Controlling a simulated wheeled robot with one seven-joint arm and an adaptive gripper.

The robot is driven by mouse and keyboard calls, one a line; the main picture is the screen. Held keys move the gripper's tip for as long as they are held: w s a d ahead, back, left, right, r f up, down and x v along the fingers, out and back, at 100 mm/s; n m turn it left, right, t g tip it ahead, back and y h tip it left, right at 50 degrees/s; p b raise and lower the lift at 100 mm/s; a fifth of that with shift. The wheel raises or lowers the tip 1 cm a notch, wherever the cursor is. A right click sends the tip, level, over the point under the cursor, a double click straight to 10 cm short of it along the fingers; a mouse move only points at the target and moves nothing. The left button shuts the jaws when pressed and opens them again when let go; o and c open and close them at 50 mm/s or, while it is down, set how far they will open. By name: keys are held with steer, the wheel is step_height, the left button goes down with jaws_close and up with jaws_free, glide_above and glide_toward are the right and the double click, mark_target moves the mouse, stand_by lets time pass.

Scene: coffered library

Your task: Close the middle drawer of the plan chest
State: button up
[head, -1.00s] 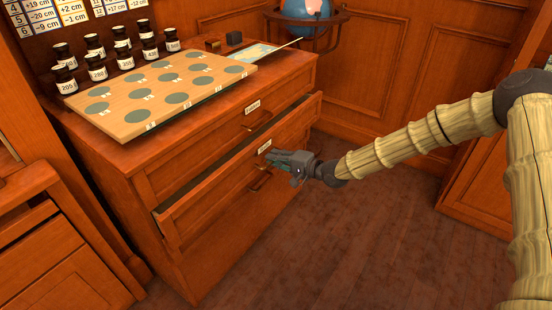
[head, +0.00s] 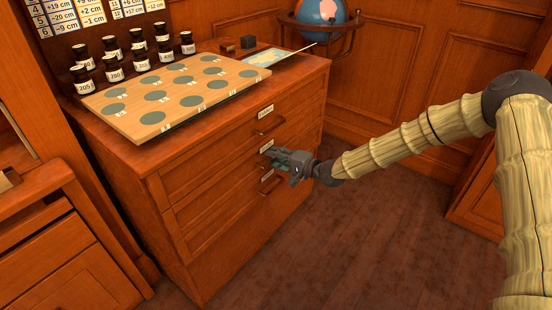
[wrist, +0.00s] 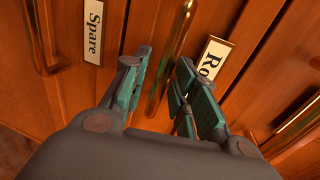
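The plan chest (head: 240,225) is wooden, with several drawers in its front. The middle drawer (head: 212,192) looks flush, or nearly flush, with the drawer fronts around it. In the wrist view it carries a label beginning "Ro" (wrist: 213,62) and a brass bar handle (wrist: 183,28). My gripper (head: 268,156) is at this drawer's front, by the handle. In the wrist view its teal fingers are apart, one on each side of the handle, with nothing clearly clamped. I cannot tell whether the fingertips touch the wood.
A board with grey-green discs (head: 175,95) and several dark bottles (head: 138,57) stand on the chest. A globe (head: 322,12) stands behind it. The "Spare" drawer label (wrist: 93,30) is on the drawer below. The floor (head: 350,235) in front is clear.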

steer(key=shift+d, duration=0.15)
steer(key=v, duration=1.2)
stand_by(0.5)
